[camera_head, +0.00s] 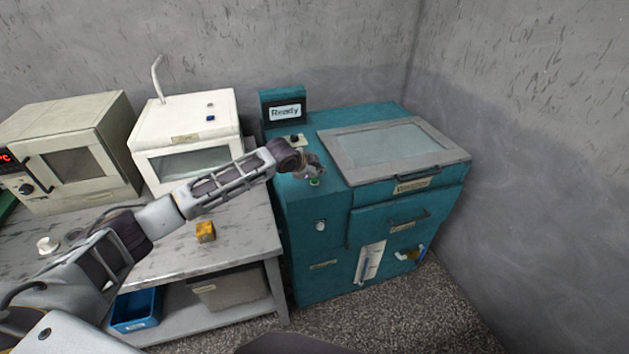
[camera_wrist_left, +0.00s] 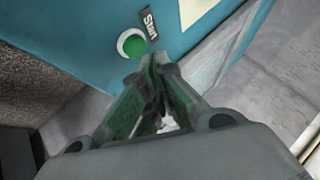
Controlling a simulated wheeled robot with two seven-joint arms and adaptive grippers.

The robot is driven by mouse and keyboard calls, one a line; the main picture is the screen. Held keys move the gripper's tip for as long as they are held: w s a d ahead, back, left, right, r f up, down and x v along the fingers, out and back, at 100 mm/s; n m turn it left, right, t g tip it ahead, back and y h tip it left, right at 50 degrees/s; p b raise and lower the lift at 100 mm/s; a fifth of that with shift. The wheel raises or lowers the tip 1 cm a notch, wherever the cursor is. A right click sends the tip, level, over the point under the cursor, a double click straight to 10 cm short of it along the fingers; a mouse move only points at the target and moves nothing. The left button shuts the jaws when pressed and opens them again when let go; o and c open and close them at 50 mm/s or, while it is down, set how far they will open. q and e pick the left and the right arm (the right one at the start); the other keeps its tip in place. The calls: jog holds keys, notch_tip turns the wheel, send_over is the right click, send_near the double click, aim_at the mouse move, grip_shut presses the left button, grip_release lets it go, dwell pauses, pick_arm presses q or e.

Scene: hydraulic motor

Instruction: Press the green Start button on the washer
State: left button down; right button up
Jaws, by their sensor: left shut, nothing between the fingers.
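The washer (camera_head: 300,215) is a teal cabinet with a grey-framed lid on top and a small screen (camera_head: 286,111) reading "Ready". The green Start button (camera_wrist_left: 132,46) has a pale ring and sits beside a black "Start" label (camera_wrist_left: 150,23) in the left wrist view. In the head view a bit of green (camera_head: 314,183) shows just below my left gripper (camera_head: 318,172). My left gripper is shut and empty, with its fingertips (camera_wrist_left: 150,62) close beside the button in the wrist view. I cannot tell whether they touch the panel. My right gripper is not in view.
A metal table (camera_head: 262,240) left of the washer holds a white box-shaped machine (camera_head: 185,125), a beige oven (camera_head: 110,150) and a small orange-brown block (camera_head: 206,231). A blue bin (camera_head: 137,309) sits on its lower shelf. A grey wall stands right of the washer.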

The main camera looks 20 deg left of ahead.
pick_arm(q)
jog(key=shift+f, duration=0.4)
dwell(0.4)
jog(key=shift+f+p, duration=0.35)
jog(key=shift+f, duration=0.1)
dwell(1.0)
jog(key=shift+r+p, duration=0.8)
jog(key=shift+p, duration=0.15)
